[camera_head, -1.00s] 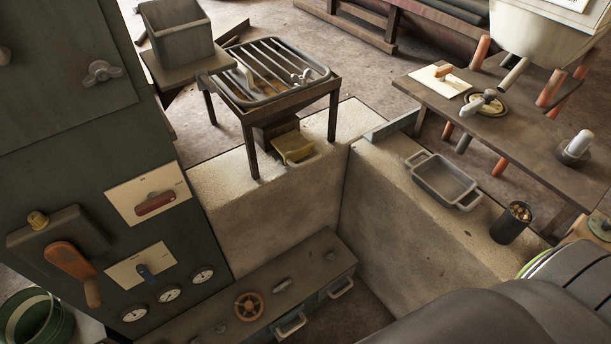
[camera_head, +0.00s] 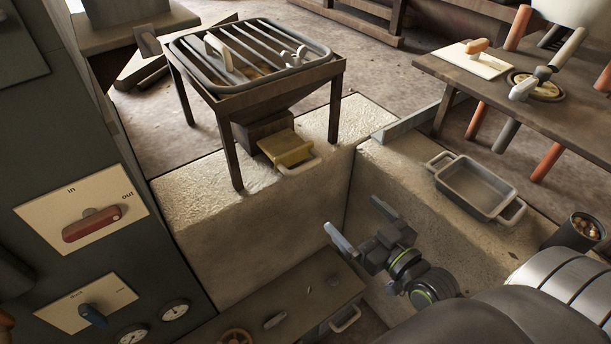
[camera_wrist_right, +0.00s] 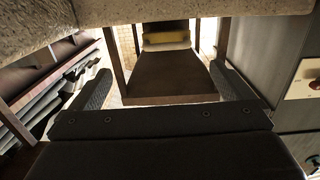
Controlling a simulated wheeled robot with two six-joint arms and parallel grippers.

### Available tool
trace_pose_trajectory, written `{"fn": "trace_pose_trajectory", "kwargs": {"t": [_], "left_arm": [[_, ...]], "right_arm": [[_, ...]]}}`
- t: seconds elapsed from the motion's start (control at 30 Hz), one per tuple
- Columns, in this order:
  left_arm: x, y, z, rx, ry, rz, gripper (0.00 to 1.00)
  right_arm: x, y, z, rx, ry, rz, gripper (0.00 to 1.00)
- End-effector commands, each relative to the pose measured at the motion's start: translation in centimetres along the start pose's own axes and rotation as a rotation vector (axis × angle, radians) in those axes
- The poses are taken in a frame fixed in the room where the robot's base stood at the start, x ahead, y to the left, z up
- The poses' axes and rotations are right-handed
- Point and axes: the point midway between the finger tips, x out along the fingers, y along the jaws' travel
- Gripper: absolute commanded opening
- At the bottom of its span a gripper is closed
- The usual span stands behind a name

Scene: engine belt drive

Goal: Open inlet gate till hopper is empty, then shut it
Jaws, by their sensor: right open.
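The hopper (camera_head: 250,97) is a dark, tapered bin on legs with a barred grate (camera_head: 250,50) on top. Some brownish material shows between the bars; how much I cannot tell. Below its spout is a yellow gate (camera_head: 285,147) with a pale handle (camera_head: 300,166), above the pale ledge. In the right wrist view the yellow gate (camera_wrist_right: 166,37) shows at the top centre, ahead between the fingers. My right gripper (camera_head: 362,225) is open and empty, below and to the right of the gate, apart from it. My left gripper is not in view.
A dark panel at left carries a red in/out lever (camera_head: 92,223) and a blue lever (camera_head: 92,314). A grey tray (camera_head: 477,187) and a dark cup (camera_head: 577,232) stand on the right ledge (camera_head: 400,170). A wooden table (camera_head: 560,110) is beyond.

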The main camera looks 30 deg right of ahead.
Motion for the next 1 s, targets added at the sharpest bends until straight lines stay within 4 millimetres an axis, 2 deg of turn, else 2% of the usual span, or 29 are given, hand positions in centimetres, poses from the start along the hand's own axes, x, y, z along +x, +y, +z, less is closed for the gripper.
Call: {"fn": "trace_pose_trajectory", "kwargs": {"t": [0.17, 0.33, 1.0], "left_arm": [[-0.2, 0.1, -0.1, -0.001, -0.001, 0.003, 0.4], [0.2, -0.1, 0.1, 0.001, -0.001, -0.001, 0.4], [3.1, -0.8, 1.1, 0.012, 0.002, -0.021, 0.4]], "right_arm": [[-0.2, -0.8, -1.8, 0.0, 0.047, -0.023, 1.0], [1.4, -0.8, -2.1, 0.0, 0.05, -0.022, 1.0], [13.2, -1.1, -2.5, 0.0, 0.048, -0.022, 1.0]]}}
